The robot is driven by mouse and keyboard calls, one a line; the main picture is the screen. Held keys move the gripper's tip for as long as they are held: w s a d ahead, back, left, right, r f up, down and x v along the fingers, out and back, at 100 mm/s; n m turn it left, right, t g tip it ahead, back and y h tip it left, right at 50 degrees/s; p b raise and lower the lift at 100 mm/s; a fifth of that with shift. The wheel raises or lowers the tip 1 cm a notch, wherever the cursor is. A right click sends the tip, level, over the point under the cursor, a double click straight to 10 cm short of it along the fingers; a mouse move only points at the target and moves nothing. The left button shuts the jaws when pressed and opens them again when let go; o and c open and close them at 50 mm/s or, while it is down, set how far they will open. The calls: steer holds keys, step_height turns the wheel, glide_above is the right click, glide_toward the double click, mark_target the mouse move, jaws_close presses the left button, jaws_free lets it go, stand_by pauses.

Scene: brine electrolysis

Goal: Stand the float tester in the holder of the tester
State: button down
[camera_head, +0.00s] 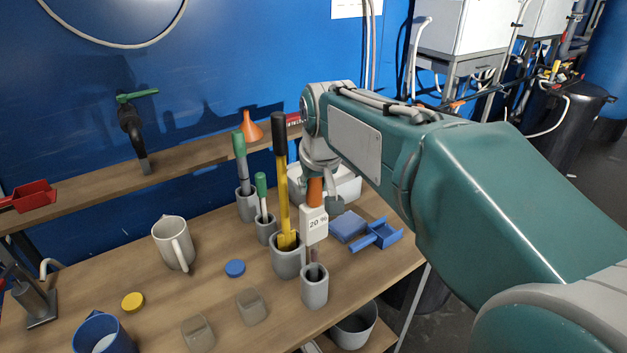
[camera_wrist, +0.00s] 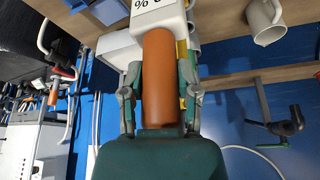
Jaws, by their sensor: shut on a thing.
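The float tester (camera_head: 314,225) has an orange handle and a white body marked "20 %". My gripper (camera_head: 318,188) is shut on the orange handle, and the tester hangs upright, handle up. In the wrist view the handle (camera_wrist: 158,85) lies between the two fingers of my gripper (camera_wrist: 160,92). A grey cylindrical holder (camera_head: 314,292) stands on the bench directly under the tester. The tester's thin dark lower end shows at the holder's mouth; I cannot tell how deep it sits or whether it touches.
Left of the holder, a grey cup (camera_head: 287,264) holds a yellow tool with a black grip (camera_head: 281,165). Two smaller grey cups (camera_head: 246,206) (camera_head: 266,230) hold green-handled tools. A mug (camera_head: 174,243) and a blue cap (camera_head: 235,268) stand left.

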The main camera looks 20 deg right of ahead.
steer(key=shift+c, duration=1.3)
jaws_free()
steer(key=v, duration=1.2)
steer(key=s+f+t, duration=0.1)
steer(key=s+f, duration=1.5)
steer(key=f, duration=0.1)
